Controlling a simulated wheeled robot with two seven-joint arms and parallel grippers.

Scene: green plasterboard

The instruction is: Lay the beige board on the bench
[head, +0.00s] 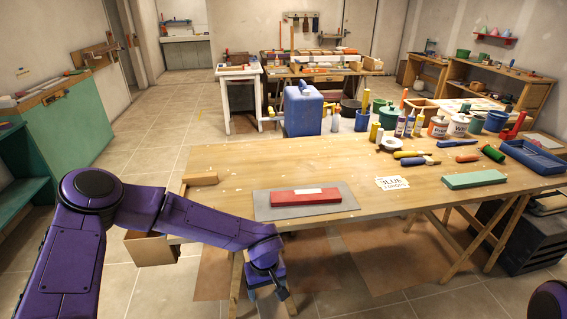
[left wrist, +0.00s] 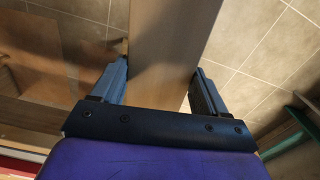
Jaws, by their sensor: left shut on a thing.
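In the left wrist view a long, flat beige board (left wrist: 168,40) lies between the dark fingers of my left gripper (left wrist: 160,70), which is shut on it. In the head view my left gripper (head: 270,288) is low at the front edge of the wooden bench (head: 340,165), near its left end. I cannot make out the board between the fingers there. A beige wooden piece (head: 150,248) shows behind my left arm, below the bench top; I cannot tell whether it is the held board. My right gripper is out of view.
On the bench a red block (head: 306,199) lies on a grey sheet (head: 262,207), with a beige block (head: 200,178) at the left corner. A green block (head: 474,180), a paper label (head: 391,183), tools and bottles stand towards the right and back. The middle is fairly clear.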

